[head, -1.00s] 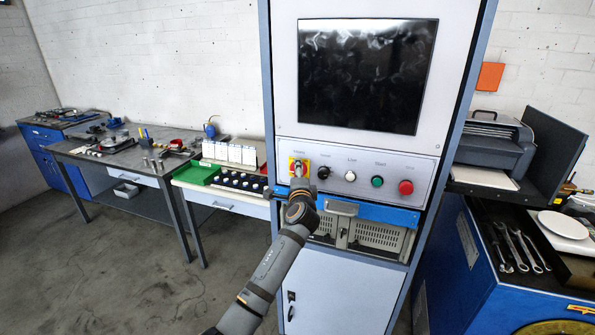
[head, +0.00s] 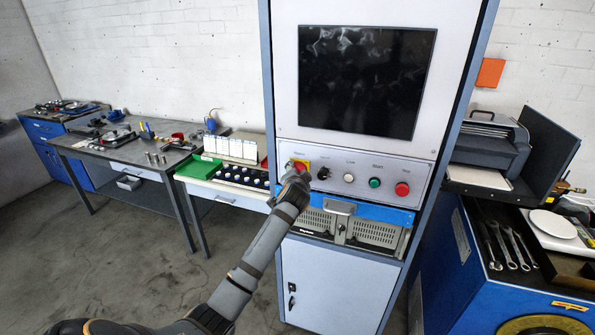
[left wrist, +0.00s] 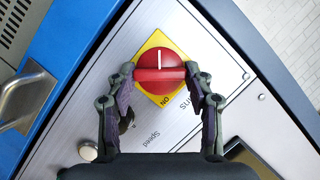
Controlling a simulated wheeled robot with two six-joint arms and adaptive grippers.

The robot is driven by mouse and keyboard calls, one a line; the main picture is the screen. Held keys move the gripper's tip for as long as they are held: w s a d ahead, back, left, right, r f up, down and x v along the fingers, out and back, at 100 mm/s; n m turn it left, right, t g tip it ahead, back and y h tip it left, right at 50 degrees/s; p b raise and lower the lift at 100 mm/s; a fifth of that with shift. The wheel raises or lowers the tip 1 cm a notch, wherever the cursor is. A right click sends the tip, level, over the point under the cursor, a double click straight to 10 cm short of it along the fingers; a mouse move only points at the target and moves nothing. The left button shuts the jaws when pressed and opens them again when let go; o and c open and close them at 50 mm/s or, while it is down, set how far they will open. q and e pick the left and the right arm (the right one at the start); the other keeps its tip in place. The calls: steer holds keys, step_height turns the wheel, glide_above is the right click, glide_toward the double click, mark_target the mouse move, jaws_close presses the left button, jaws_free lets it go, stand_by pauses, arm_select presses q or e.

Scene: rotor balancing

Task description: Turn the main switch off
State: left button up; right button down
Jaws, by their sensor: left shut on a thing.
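The main switch is a red round knob with a raised grip bar and a white mark on a yellow plate (head: 290,163). In the left wrist view the red knob (left wrist: 160,62) sits between my fingertips, with "ON" printed on the plate's lower right. My left gripper (left wrist: 160,74) is shut on the knob's grip bar, one finger at each end. In the head view my left gripper (head: 296,177) is at the panel and covers part of the switch. My right gripper is not in view.
Right of the switch on the grey panel are a black knob (head: 323,173), a white button (head: 348,178), a green button (head: 375,182) and a red button (head: 402,188). A dark screen (head: 365,80) is above. A blue drawer front with a metal handle (head: 340,207) is below.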

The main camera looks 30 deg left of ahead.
arm_select(q)
steer(key=shift+f, duration=0.1)
stand_by(0.6)
steer(key=o, duration=1.2)
steer(key=shift+c, duration=0.2)
steer(key=v, duration=1.2)
